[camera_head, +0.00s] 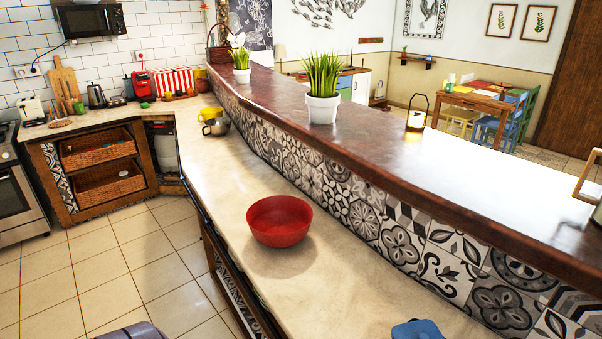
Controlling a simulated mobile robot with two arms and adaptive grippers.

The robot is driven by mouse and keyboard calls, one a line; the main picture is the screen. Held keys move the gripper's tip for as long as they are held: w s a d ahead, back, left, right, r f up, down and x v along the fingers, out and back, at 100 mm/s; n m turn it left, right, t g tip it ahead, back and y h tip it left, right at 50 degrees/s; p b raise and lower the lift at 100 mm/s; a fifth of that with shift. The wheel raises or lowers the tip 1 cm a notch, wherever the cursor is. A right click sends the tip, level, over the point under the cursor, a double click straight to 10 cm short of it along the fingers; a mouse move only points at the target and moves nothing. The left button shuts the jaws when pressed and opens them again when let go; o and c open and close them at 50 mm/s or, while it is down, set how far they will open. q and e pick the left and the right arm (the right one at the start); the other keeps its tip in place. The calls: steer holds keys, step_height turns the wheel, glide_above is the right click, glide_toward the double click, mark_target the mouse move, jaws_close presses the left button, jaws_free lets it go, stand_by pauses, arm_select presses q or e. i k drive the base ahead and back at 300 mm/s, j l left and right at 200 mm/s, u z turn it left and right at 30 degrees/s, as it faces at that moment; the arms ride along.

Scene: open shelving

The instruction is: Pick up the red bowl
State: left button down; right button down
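The red bowl (279,221) stands upright on the pale lower counter (330,290), near the middle of the view. It looks empty, and the counter around it is clear. Neither of my grippers can be made out in the head view. A grey rounded shape shows at the bottom edge on the left and a small blue shape at the bottom edge right of centre; both are cut off, and I cannot tell what they are.
A tiled wall (385,225) rises behind the bowl to a raised wooden bar top (400,155). On it stand a potted plant (322,108) and a lantern (416,120). A metal pot (216,127) sits farther along the lower counter. Open tiled floor (120,265) lies left.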

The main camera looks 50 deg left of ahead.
mark_target(280, 221)
steer(key=u, duration=1.6)
steer(key=i+j, duration=0.3)
steer(key=j, duration=0.15)
steer(key=i+j, duration=0.3)
steer(key=j, duration=0.15)
steer(key=i+j, duration=0.25)
steer(key=j, duration=0.2)
